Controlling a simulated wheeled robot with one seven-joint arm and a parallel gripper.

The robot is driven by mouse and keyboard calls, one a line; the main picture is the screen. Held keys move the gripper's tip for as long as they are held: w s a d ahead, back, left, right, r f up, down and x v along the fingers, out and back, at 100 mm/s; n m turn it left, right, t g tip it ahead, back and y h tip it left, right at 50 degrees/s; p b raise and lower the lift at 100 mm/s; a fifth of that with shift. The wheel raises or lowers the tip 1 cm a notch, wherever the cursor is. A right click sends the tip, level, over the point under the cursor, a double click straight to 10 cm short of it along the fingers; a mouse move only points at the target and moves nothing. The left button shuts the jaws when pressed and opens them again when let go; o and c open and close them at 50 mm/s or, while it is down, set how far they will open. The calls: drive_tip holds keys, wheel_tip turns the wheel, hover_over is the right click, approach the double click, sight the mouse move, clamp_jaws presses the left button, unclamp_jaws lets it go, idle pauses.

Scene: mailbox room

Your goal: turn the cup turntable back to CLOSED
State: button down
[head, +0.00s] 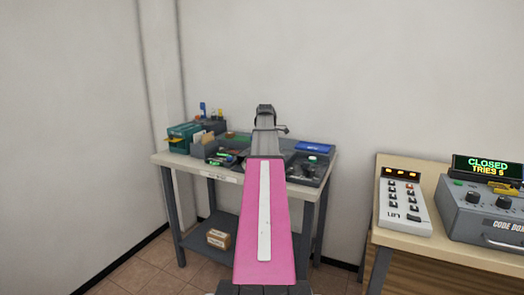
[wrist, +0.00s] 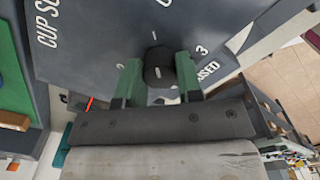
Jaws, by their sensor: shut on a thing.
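In the wrist view, a dark round knob (wrist: 160,57) stands on a grey panel (wrist: 85,50) lettered "CUP S…", with the rest cut off. The knob lies between the two green fingers of my gripper (wrist: 158,65), which is shut on it. A short white mark shows on the knob's near side. A "3" and a partly covered word ending in "SED" (wrist: 208,70) are printed right of the knob, beside the right finger. In the head view, my own arm hides the knob and fingertips above the workbench (head: 172,160).
The bench also holds a green box (head: 183,136) at left and a grey tray with small parts (head: 308,170) at right. A second table at right carries a keypad (head: 403,200) and a code box (head: 480,212) whose display reads "CLOSED TRIES 5". Floor shows between the tables.

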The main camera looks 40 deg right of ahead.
drive_tip(key=c, duration=0.8)
unclamp_jaws()
drive_tip(key=shift+r, duration=0.15)
wheel_tip(320, 180, up, 11)
drive_tip(key=shift+f, duration=0.2)
